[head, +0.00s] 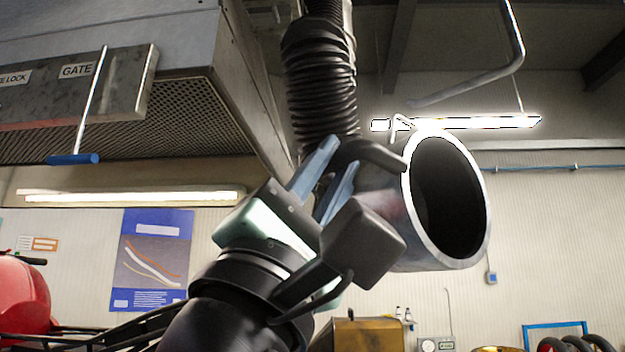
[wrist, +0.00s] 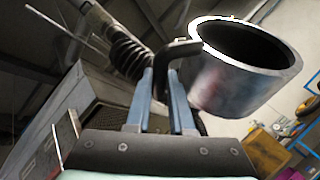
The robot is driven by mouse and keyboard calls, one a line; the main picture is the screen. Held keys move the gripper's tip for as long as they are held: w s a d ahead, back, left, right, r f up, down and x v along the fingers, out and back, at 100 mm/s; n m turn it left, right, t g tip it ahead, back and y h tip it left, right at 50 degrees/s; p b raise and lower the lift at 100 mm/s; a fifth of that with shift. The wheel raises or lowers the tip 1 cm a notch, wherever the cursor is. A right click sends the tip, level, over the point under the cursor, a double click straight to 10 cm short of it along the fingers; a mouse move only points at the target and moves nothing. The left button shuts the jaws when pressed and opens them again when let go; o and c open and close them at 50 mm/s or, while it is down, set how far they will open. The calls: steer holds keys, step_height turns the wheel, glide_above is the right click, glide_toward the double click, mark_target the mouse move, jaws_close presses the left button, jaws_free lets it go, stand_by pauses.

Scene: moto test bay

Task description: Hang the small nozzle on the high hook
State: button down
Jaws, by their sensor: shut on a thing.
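The nozzle (head: 456,253) is a short, wide metal cylinder with a dark open mouth facing right and toward me in the head view. A black ribbed hose (head: 318,85) runs up from behind it. A thin wire loop (head: 400,122) stands on its top edge. My gripper (head: 338,155) is shut on the nozzle's black bent handle (head: 378,152), with the nozzle held in the air. The wrist view also shows the nozzle (wrist: 225,85) and handle (wrist: 180,50) at the fingertips.
A large grey hood (head: 180,110) fills the upper left, with a GATE panel (head: 130,75) and a blue T-handle (head: 74,159) hanging from it. A lit lamp (head: 470,123) shows behind the nozzle. A red vehicle part (head: 20,300) is at lower left. Air right of the nozzle looks clear.

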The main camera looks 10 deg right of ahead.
mark_target(370, 156)
steer(key=shift+s+d+r, duration=0.1)
steer(key=shift+s+d, duration=0.45)
steer(key=shift+s, duration=0.25)
steer(key=shift+s+d+f, duration=0.2)
steer(key=shift+s+d, duration=0.35)
steer(key=shift+s, duration=0.25)
steer(key=shift+s+d+f, duration=0.15)
steer(key=shift+s+d, duration=0.05)
steer(key=shift+s, duration=0.15)
steer(key=shift+s+d+f, duration=0.15)
steer(key=shift+s+f, duration=0.05)
steer(key=shift+f, duration=0.05)
